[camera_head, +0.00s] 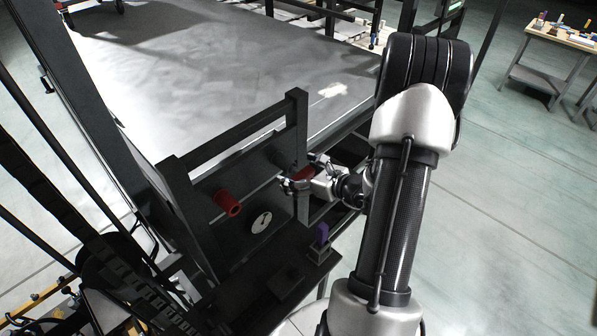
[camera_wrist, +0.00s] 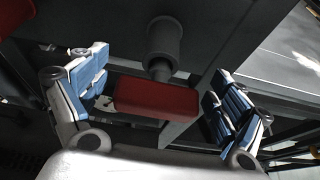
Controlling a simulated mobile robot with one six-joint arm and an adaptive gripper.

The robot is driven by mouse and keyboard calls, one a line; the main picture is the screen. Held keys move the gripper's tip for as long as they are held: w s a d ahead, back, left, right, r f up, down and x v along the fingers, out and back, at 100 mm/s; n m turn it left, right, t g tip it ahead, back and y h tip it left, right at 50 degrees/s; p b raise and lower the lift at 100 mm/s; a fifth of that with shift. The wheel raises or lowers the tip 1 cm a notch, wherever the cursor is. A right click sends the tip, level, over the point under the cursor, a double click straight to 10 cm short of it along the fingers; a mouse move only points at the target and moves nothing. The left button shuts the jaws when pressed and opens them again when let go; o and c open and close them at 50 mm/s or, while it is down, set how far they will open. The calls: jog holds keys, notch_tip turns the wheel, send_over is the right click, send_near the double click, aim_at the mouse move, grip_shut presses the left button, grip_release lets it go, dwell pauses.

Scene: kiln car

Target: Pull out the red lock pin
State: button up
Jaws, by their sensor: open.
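The red lock pin (camera_wrist: 156,99) shows in the wrist view as a red block-shaped handle below a grey round collar (camera_wrist: 163,45) on the dark frame. My gripper (camera_wrist: 158,88) is open, with one blue-padded finger on each side of the handle. A gap shows on both sides, wider on the right. In the head view my gripper (camera_head: 299,184) is at the right upright of the dark frame, and the red handle (camera_head: 301,174) is partly hidden by its fingers.
A red cylinder (camera_head: 228,203) sticks out of the frame left of my gripper. A purple block (camera_head: 322,236) stands on the dark ledge. A workbench (camera_head: 560,38) is far right; open floor lies between.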

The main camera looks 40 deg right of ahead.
jog(key=shift+w, duration=0.1)
jog(key=shift+c, duration=0.4)
jog(key=c, duration=1.8)
jog(key=shift+s, duration=0.3)
jog(key=shift+s+d+b, duration=0.15)
jog(key=shift+s+b, duration=0.1)
jog(key=shift+s, duration=1.4)
jog(key=shift+s+d+b, duration=0.15)
jog(key=shift+s+b, duration=0.05)
jog(key=shift+s, duration=1.45)
jog(key=shift+s+d, duration=0.15)
jog(key=shift+s, duration=1.4)
jog(key=shift+s+d, duration=0.1)
jog(key=shift+s, duration=1.45)
